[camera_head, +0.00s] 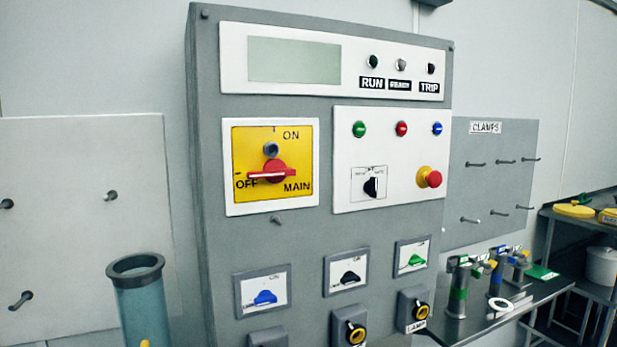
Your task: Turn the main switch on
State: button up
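The main switch is a red rotary handle (272,171) on a yellow plate (300,150) in a white frame, on the upper left of a grey control panel (215,130). The handle lies roughly horizontal, with its left end beside the OFF mark. ON is printed at the top of the plate and MAIN at the lower right. A round grey knob sits just above the handle. My gripper is not in view, and nothing touches the handle.
The panel also carries a black selector (371,187), a red emergency button (432,179) and several small lower switches. A clear cylinder (143,300) with a dark rim stands at the lower left. A bench (470,325) with fittings is at right. The space before the switch looks clear.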

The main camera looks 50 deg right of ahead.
aim_at(275, 171)
jog(key=z, duration=1.4)
jog(key=k, duration=1.3)
jog(key=u, duration=0.4)
jog(key=i, duration=0.9)
jog(key=u, duration=0.55)
